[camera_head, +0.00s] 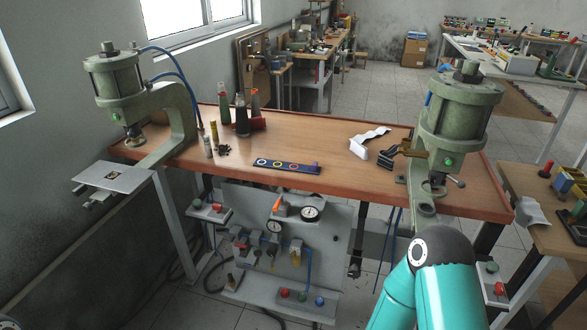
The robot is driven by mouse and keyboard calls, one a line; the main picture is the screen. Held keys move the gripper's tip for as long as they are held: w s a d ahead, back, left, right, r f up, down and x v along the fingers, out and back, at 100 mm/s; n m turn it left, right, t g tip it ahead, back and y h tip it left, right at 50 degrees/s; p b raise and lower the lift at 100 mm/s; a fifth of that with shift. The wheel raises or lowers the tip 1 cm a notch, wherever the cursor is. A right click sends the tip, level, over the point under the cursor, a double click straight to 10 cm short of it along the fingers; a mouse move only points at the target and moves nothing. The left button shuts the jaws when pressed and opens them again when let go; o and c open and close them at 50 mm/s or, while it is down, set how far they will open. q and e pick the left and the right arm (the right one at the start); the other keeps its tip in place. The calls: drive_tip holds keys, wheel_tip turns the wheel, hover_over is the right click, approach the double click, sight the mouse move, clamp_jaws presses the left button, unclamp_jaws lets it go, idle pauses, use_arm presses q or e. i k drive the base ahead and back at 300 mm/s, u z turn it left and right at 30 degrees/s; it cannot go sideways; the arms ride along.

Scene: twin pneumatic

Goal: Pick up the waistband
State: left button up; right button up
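A white, folded strip (367,140), which looks like the waistband, lies on the right half of the wooden workbench (240,177). It is bent in a zigzag, and nothing of mine touches it. A teal arm of mine rises at the lower right, in front of the bench, with a dark round joint near the bench's front edge. No gripper fingers show on it. Neither of my grippers is in view.
A green pneumatic press (110,80) stands at the bench's left end, another (462,110) at its right end. A black clamp-like object (387,157) lies beside the strip. Dark bottles (242,116) stand at the back left. A blue strip with coloured rings (280,166) lies mid-bench.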

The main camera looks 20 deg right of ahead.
sight(314, 169)
drive_tip(key=z, duration=0.05)
drive_tip(key=i, duration=0.9)
drive_tip(key=u, duration=0.05)
